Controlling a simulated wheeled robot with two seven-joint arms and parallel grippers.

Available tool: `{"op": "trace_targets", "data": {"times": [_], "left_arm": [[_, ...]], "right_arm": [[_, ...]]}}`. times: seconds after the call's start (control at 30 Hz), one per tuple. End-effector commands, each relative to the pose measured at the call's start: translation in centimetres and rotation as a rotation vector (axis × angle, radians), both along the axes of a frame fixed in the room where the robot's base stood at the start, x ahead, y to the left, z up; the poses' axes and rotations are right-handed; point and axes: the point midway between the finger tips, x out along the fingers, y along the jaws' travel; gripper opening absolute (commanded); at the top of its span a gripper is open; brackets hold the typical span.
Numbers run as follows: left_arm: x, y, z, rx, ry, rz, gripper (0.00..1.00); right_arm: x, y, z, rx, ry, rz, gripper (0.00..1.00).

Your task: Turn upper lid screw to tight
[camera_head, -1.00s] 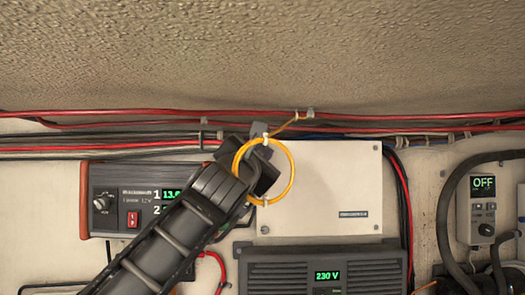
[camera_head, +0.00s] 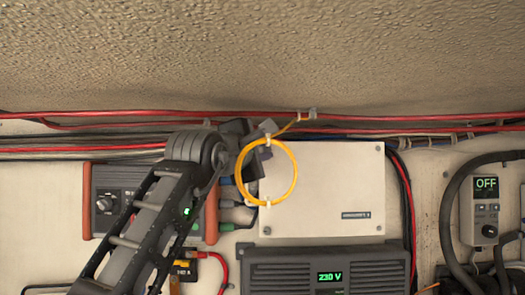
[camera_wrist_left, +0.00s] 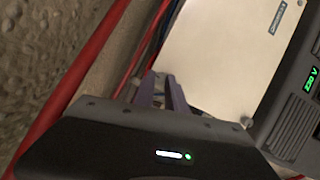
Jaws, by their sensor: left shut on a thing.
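The cream box lid (camera_head: 335,190) is on the wall in the middle of the head view and also shows in the wrist view (camera_wrist_left: 230,45). My left gripper (camera_head: 258,141) is at the lid's upper left corner, partly behind a yellow cable coil (camera_head: 296,178). In the wrist view its two fingers (camera_wrist_left: 163,90) are close together at that corner. The gripper is shut on the upper lid screw, which the fingers hide. A lower lid screw (camera_wrist_left: 247,122) is in plain sight in the wrist view. My right gripper is not in view.
Red cables (camera_head: 420,118) run along the wall above the lid. A charger (camera_head: 105,205) with a knob is left, partly behind my arm. A 230 V inverter (camera_head: 325,268) is below the lid. A unit reading OFF (camera_head: 484,210) is at the right.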

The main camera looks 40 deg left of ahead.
Motion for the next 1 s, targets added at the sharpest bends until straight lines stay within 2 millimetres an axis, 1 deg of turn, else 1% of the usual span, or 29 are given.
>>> {"op": "trace_targets", "data": {"times": [0.27, 0.3, 0.57, 0.87, 1.0], "left_arm": [[0.0, 0.0, 0.0, 0.002, 0.001, 0.001, 0.00], [0.0, 0.0, 0.0, 0.002, 0.001, 0.001, 0.16], [0.0, 0.0, 0.0, 0.001, 0.000, 0.001, 0.38], [-0.2, 0.0, -0.1, 0.000, 0.000, 0.001, 0.38], [-1.2, -0.4, -0.3, -0.001, 0.000, -0.001, 0.38]], "right_arm": [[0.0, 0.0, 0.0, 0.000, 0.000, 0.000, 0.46], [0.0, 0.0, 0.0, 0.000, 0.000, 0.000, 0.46], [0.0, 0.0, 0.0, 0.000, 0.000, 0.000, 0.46], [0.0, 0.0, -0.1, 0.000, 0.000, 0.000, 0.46], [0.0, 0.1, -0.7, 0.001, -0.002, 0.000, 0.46]]}}
